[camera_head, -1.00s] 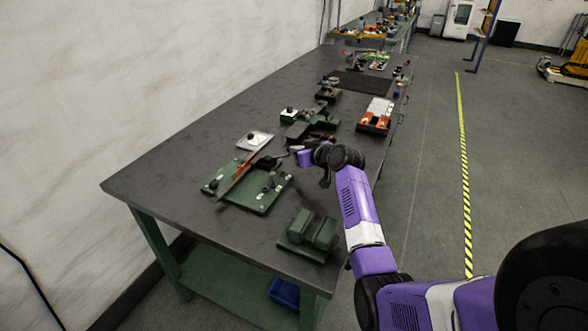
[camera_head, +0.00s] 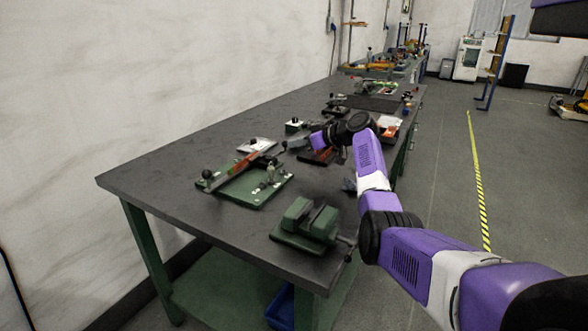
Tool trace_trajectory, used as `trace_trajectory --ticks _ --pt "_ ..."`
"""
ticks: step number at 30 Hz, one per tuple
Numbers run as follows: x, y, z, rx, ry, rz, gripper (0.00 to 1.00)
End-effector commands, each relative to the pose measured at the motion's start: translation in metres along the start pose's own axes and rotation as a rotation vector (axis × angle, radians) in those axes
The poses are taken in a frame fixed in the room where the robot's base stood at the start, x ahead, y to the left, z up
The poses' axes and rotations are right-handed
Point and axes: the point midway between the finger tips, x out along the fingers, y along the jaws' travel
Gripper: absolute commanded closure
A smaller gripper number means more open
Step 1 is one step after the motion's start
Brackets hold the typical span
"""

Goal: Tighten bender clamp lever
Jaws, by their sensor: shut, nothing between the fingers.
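A green base plate (camera_head: 243,189), which I take for the bender, lies on the near part of the bench. A long bar (camera_head: 232,166) with a reddish stretch lies slantwise across it, with a black knob (camera_head: 207,174) at its near left end. Small upright metal parts (camera_head: 269,175) stand on the plate's right side; I cannot tell which part is the clamp lever. My gripper (camera_head: 291,144) is shut and empty beyond the plate's far right corner, apart from these upright parts. My wrist hides part of the bench behind it.
A green vise-like block (camera_head: 308,222) stands at the bench's near right corner, close to my arm. A pale plate (camera_head: 257,145) lies behind the bender. More fixtures and an orange-and-white tray (camera_head: 388,128) stand farther back. The dark bench (camera_head: 160,172) is clear at the left.

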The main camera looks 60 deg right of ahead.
Motion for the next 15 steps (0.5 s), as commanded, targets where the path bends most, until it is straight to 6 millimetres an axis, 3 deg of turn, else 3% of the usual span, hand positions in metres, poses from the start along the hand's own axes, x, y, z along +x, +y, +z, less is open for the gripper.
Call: trace_trajectory --ticks 1,15 --pt "0.004 0.003 0.008 -0.014 0.002 -0.031 1.0" --pt "0.001 0.0 -0.004 -0.056 0.01 -0.121 1.0"
